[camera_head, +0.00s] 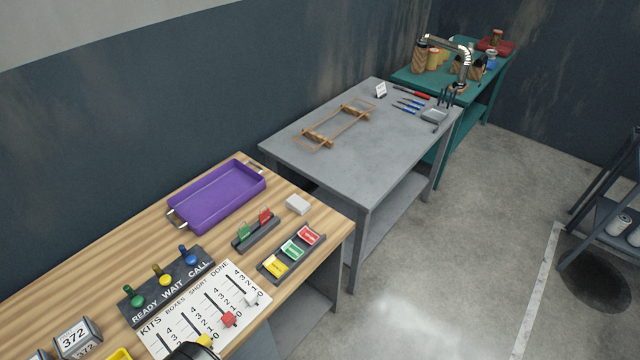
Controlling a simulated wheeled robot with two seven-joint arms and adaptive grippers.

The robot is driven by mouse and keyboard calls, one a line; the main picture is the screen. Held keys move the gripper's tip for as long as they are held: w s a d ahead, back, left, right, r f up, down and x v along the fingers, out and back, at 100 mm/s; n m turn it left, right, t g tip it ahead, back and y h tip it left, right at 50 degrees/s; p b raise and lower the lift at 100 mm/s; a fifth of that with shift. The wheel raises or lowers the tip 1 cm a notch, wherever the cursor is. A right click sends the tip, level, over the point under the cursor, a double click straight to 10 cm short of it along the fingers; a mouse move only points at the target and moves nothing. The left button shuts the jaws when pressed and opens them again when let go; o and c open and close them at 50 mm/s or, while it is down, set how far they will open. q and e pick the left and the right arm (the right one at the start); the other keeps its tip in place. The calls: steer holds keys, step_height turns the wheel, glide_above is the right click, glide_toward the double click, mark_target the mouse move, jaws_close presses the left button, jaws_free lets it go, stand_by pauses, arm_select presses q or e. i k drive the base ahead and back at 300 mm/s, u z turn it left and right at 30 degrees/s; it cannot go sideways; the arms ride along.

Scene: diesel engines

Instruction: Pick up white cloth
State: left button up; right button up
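A small white block-shaped item (297,204) lies on the wooden bench near its right back edge, to the right of the purple tray. It is the only thing here that could be the white cloth, folded; its texture is too small to tell. Nothing touches it from above.
On the wooden bench are a purple tray (217,197), a slotted holder with green and red cards (256,231), a colored card rack (291,251), a READY/WAIT/CALL panel (166,284) and a KITS counting board (205,310). A grey table (350,165) stands beyond.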

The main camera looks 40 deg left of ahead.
mark_target(295, 203)
steer(key=i, duration=1)
steer(key=u, duration=0.15)
